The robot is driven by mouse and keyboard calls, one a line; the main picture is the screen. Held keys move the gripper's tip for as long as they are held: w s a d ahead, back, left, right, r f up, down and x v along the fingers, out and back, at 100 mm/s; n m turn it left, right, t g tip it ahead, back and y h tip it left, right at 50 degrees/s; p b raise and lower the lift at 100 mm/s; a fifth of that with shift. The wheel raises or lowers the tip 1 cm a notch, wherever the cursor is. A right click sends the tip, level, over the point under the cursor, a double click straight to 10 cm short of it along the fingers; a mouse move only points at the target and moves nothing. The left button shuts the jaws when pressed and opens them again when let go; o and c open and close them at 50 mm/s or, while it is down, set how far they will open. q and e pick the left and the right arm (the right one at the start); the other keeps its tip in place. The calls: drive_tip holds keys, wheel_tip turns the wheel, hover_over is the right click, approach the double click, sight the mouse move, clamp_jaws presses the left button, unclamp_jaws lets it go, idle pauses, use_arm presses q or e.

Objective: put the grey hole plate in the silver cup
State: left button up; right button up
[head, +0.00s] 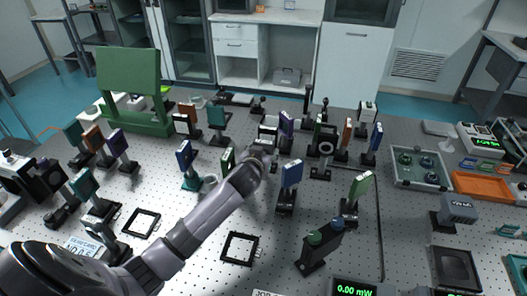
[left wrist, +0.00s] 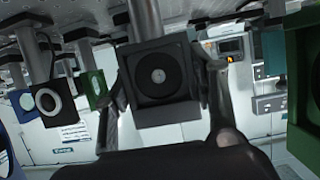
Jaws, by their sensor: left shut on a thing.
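My left gripper (head: 262,156) reaches in over the middle of the optical table. In the left wrist view its two fingers (left wrist: 168,88) are shut on the sides of a dark grey square plate (left wrist: 188,113) with a round hole at its centre, which I take to be the grey hole plate. A grey post adjoins its edge in that view. In the head view the plate is mostly hidden by or merged with the gripper and mounts behind it. My right gripper is not in view.
Several mounted plates on posts crowd around the gripper, including a blue one (head: 291,173) and a green one (head: 361,184). Black square frames (head: 240,233) lie flat. A grey tray (head: 395,176) sits at right.

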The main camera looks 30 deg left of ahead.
use_arm(q)
drive_tip(key=shift+f, duration=0.1)
drive_tip(key=o, duration=1.4)
drive_tip(key=shift+c, duration=0.2)
